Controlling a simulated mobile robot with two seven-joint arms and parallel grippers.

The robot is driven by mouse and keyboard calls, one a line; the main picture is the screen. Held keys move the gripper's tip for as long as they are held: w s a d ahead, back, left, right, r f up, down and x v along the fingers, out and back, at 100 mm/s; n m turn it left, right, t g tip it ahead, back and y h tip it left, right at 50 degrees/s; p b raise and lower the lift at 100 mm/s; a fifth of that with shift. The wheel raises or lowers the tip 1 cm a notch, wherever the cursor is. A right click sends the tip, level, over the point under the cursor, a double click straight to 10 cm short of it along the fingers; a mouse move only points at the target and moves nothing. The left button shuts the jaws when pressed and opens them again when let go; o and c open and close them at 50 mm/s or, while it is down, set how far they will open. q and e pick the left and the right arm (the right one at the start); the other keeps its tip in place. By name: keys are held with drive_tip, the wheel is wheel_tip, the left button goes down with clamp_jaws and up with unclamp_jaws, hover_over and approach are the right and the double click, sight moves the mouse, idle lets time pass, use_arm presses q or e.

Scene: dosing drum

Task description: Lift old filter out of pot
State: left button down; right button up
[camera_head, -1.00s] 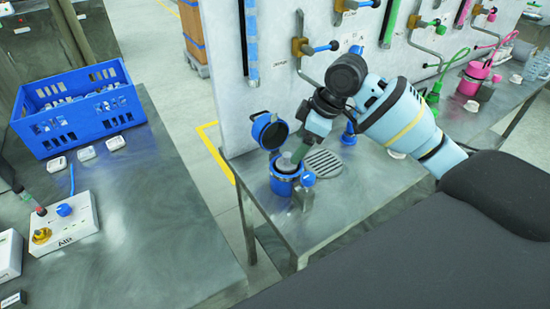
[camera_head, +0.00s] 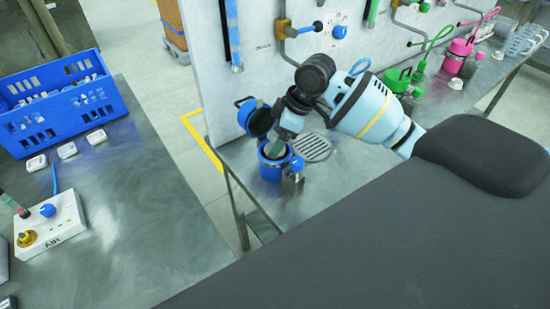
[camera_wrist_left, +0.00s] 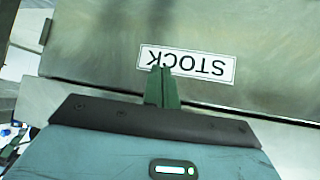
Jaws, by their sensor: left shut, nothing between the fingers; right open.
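The blue pot (camera_head: 271,170) stands on the metal bench near its front left corner. Its blue round lid (camera_head: 257,120) is swung open behind it. My right gripper (camera_head: 275,149) reaches down into the pot's mouth from above right, fingers open. The old filter cannot be made out; the fingers and the dark pot mouth hide it, and I cannot tell whether they touch it. My left gripper (camera_wrist_left: 161,88) shows in the left wrist view, shut and empty, in front of a metal surface with a STOCK label (camera_wrist_left: 186,64).
A round drain grate (camera_head: 312,148) lies right of the pot. A small blue-topped fitting (camera_head: 295,168) is close by the pot's right side. A white upright panel (camera_head: 280,70) stands behind. The left table (camera_head: 130,220) holds a blue crate (camera_head: 70,110) and an AIR box (camera_head: 50,228).

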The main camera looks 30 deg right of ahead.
drive_tip(key=shift+x, duration=1.4)
drive_tip(key=shift+c, duration=0.3)
drive_tip(key=c, duration=1.3)
wheel_tip(320, 180, up, 10)
drive_tip(key=shift+r, duration=0.15)
